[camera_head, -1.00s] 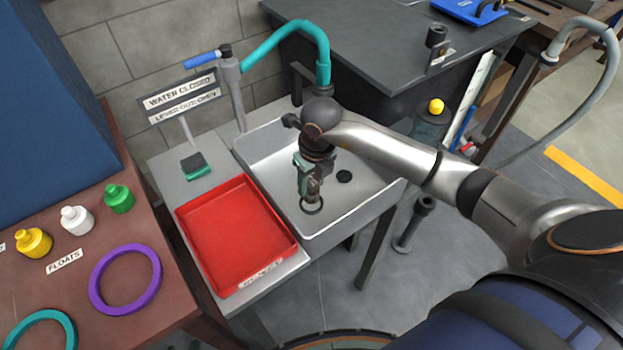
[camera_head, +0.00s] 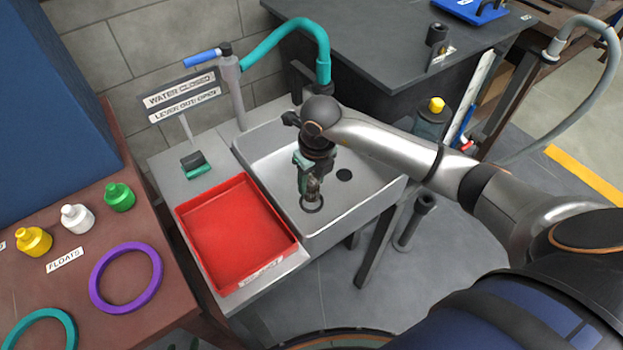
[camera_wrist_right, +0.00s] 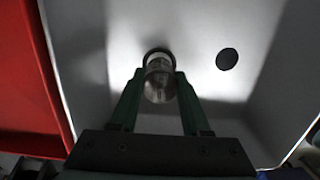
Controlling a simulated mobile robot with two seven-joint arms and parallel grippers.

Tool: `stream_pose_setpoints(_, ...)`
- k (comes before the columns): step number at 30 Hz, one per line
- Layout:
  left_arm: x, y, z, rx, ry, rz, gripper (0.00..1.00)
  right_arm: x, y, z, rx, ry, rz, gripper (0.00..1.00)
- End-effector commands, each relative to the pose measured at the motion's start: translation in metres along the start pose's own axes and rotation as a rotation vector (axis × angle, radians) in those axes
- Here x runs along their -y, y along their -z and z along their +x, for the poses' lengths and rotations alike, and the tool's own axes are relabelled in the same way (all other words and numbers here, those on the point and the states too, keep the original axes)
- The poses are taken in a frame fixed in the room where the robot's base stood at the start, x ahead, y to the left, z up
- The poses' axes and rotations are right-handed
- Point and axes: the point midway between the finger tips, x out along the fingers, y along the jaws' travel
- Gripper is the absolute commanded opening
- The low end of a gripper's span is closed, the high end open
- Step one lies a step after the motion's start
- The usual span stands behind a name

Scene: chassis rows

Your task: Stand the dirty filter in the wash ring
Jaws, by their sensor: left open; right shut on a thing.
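The dirty filter (camera_head: 313,190) is a small brownish-grey cylinder, upright in the fingers of my right gripper (camera_head: 311,176). In the right wrist view my right gripper (camera_wrist_right: 160,92) is shut on the filter (camera_wrist_right: 160,84), one green finger on each side. The wash ring (camera_head: 312,203) is a dark ring on the sink floor, right at the filter's lower end. It shows partly behind the filter in the right wrist view (camera_wrist_right: 157,51). I cannot tell whether the filter's end is inside the ring or just above it. My left gripper is not in view.
The sink (camera_head: 350,219) has a dark drain hole (camera_head: 344,174) right of the ring. A red tray (camera_head: 235,235) lies to its left. A teal hose (camera_head: 290,25) arches behind. A sign (camera_head: 183,97) reads water closed. Floats and rings sit on the left bench.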

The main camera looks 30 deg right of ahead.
Motion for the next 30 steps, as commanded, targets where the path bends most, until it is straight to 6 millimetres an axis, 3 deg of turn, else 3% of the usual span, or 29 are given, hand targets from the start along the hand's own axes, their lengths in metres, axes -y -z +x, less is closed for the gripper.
stream_pose_setpoints(30, 0.002, -0.018, 0.016, -0.001, 0.0, 0.0, 0.5, 0.0, 0.003, 0.029, 0.0, 0.0, 0.0, 0.0)
